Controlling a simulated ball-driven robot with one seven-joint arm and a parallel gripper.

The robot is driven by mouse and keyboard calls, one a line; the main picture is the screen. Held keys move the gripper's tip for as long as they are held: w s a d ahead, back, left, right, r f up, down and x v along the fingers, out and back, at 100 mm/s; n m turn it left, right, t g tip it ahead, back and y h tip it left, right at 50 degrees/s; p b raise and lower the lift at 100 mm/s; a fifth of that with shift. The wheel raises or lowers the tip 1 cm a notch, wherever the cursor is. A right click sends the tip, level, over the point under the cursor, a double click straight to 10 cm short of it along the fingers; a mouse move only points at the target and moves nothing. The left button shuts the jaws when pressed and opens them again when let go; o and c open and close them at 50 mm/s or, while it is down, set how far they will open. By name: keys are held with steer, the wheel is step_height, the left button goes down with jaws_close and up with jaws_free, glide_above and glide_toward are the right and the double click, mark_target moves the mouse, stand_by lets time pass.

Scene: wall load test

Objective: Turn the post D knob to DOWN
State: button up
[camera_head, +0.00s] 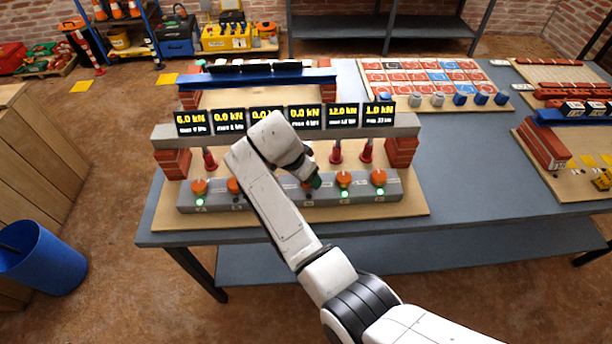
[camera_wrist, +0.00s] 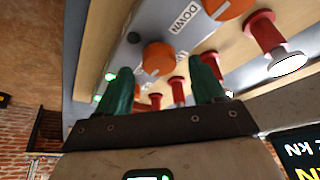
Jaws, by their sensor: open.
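The post D knob (camera_head: 307,184), orange and round, sits on the grey panel (camera_head: 262,197), partly hidden behind my gripper (camera_head: 316,180). In the wrist view an orange knob (camera_wrist: 158,57), which appears to be post D's, shows in the gap between the two green fingers of my gripper (camera_wrist: 160,66). The fingers are apart; I cannot tell whether they reach around the knob or stop short of it. A DOWN label (camera_wrist: 186,18) is printed beside it. The post D display (camera_head: 304,116) reads 0.0 kN.
Neighbouring knobs are the E knob (camera_head: 343,179) on the right and the B knob (camera_head: 234,185) on the left. Red posts (camera_head: 336,152) stand behind the panel under a grey beam (camera_head: 405,125) carrying displays. Brick blocks (camera_head: 172,163) support its ends. My arm hides the middle-left.

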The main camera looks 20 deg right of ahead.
steer(key=v, duration=0.9)
steer(key=shift+b, duration=0.4)
steer(key=s+d+f+n+y, duration=0.1)
steer(key=s+d+f+n, duration=0.2)
steer(key=s+d+f, duration=0.3)
steer(key=s+d+f+n, duration=0.2)
steer(key=s+d+f, duration=0.3)
steer(key=s, duration=0.4)
steer(key=s+f+n+y, duration=0.1)
steer(key=s+n, duration=0.2)
steer(key=s, duration=0.8)
steer(key=s+f+n+g+y, duration=0.1)
steer(key=s+n, duration=0.3)
steer(key=s, duration=0.6)
steer(key=shift+s+d+f+y, duration=0.4)
steer(key=shift+d+f, duration=0.05)
steer(key=shift+f, duration=0.15)
steer(key=shift+w, duration=0.15)
